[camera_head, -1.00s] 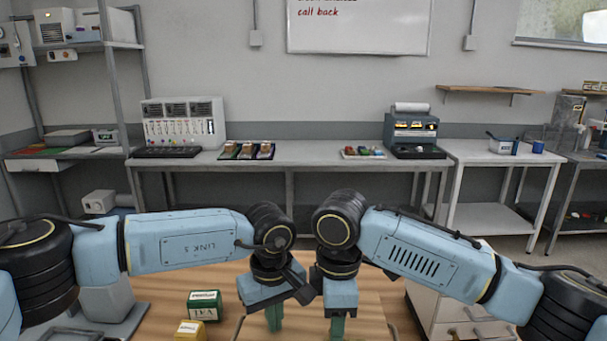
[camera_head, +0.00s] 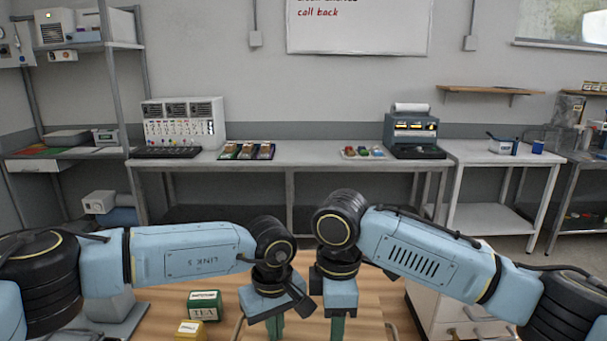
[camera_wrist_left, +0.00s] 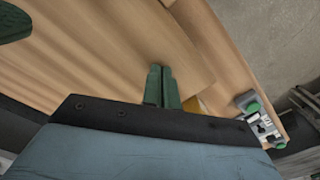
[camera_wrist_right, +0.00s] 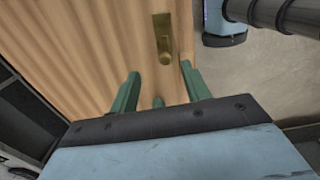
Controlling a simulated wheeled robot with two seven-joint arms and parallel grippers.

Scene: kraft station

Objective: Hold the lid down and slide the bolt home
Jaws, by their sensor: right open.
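The brass bolt (camera_wrist_right: 163,42) shows in the right wrist view as a plate with a round knob, mounted on a pale wooden surface (camera_wrist_right: 95,55). I take this surface to be the lid. My right gripper (camera_wrist_right: 160,82) is open and empty above the wood, short of the bolt in that view. My left gripper (camera_wrist_left: 161,68) is shut with nothing visible between its fingers. Its tips point at the wood; I cannot tell whether they touch it. In the head view the left gripper (camera_head: 275,330) is just left of the right one (camera_head: 338,330). The bolt is hidden there.
A green tea box (camera_head: 203,306) and a yellow box (camera_head: 189,331) stand on the wooden top left of my grippers. A white drawer unit (camera_head: 465,310) stands at the right. A long grey bench (camera_head: 310,158) with equipment runs along the back wall.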

